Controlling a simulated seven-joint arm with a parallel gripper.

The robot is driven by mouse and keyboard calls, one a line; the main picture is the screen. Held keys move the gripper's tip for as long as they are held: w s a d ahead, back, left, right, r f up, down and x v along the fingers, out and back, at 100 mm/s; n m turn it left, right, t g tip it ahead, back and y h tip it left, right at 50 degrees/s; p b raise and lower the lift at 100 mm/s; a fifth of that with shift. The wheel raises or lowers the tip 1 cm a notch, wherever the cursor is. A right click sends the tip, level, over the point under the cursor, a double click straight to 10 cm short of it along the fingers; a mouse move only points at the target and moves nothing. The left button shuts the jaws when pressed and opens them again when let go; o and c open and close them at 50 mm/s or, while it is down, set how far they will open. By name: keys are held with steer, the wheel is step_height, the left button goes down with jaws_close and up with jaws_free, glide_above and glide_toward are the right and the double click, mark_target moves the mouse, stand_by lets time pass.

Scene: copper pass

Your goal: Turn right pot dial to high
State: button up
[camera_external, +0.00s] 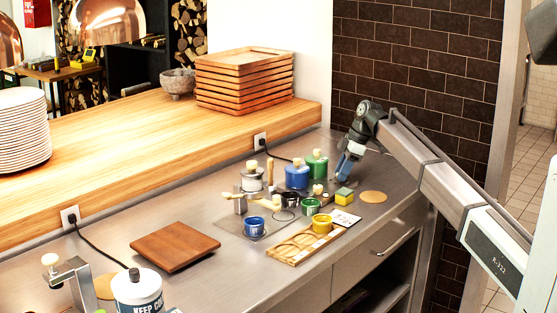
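Three lidded pots with pale knobs stand toward the back of the steel counter: a silver pot (252,182), a blue pot (297,178) and, furthest right, a green pot (316,166). I cannot make out a dial or its setting on any of them; the picture is too small. My gripper (344,170) hangs fingers-down just right of the green pot, apart from it as far as I can see. Its blue fingers look close together, but whether they are open or shut does not show.
A yellow-green sponge (344,197) and a round cork mat (373,197) lie below my gripper. Small blue (254,227) and green (310,207) cups stand in front of the pots, by a wooden tray (297,256). A brown board (175,247) lies left, with clear steel around it.

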jaws_close()
steer(key=shift+m, duration=0.3)
steer(key=m, duration=0.1)
steer(key=m+t, duration=0.1)
steer(key=m, duration=0.1)
steer(key=m+t, duration=0.1)
steer(key=shift+s+m, duration=0.25)
steer(key=shift+m, duration=0.05)
steer(key=m+t, duration=0.1)
steer(key=m, duration=0.1)
steer(key=m+h, duration=0.1)
steer(key=m, duration=0.2)
steer(key=shift+a+t+h, duration=0.15)
steer(key=shift+t+h, duration=0.15)
steer(key=shift+t, duration=0.1)
steer(key=m+h, duration=0.1)
steer(key=m, duration=0.2)
steer(key=m+h, duration=0.1)
steer(key=m, duration=0.3)
steer(key=shift+a+t, duration=0.2)
steer(key=shift+t, duration=0.2)
steer(key=m+h, duration=0.1)
steer(key=m, duration=0.1)
steer(key=m+h, duration=0.1)
steer(key=m, duration=0.2)
steer(key=shift+a+m+g+h, duration=0.1)
steer(key=shift+m+g+h, duration=0.2)
